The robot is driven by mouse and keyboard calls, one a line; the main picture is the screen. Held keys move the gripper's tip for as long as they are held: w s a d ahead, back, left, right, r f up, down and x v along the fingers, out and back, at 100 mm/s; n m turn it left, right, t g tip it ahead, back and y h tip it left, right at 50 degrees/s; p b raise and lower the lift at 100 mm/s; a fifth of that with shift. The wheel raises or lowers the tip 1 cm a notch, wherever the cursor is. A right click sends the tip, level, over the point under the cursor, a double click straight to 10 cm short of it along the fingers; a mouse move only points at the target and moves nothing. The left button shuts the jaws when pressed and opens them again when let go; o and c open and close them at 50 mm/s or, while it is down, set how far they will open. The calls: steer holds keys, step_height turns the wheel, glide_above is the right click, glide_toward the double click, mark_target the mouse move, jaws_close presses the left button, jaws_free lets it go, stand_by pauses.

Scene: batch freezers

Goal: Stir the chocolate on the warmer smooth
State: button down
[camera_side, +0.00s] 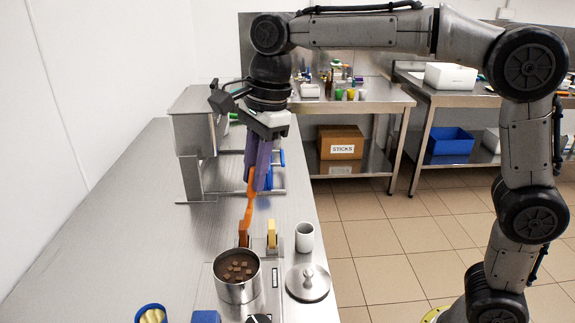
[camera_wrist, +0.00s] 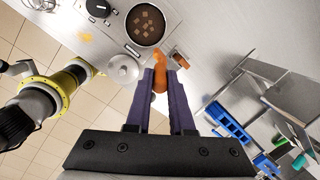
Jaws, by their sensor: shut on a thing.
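The steel pot (camera_side: 238,294) stands on the flat warmer (camera_side: 272,294) in the side view. It holds brown chocolate with several lighter square chunks on top; the pot is also at the top of the wrist view (camera_wrist: 131,40). My gripper (camera_side: 258,182) has purple fingers, shut on an orange spatula (camera_side: 247,207). The spatula slants down toward the counter behind the pot, outside it. Its lower end is by a small orange-brown block, and I cannot tell whether they touch. In the wrist view the spatula (camera_wrist: 158,72) shows between the fingertips (camera_wrist: 160,88).
A lid (camera_side: 308,284) with a knob lies right of the pot. A white cup (camera_side: 305,237) and a yellow upright piece (camera_side: 271,235) stand behind it. A blue tub (camera_side: 150,314) is at the front left. A steel machine (camera_side: 194,135) stands behind; the left counter is clear.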

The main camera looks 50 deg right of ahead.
steer(key=s+a+n, duration=0.1)
steer(key=s+a, duration=0.1)
steer(key=a, duration=0.3)
step_height(320, 180, down, 10)
steer(key=shift+r, duration=0.15)
stand_by(0.7)
steer(key=shift+w, duration=0.1)
steer(key=shift+w+a, duration=0.1)
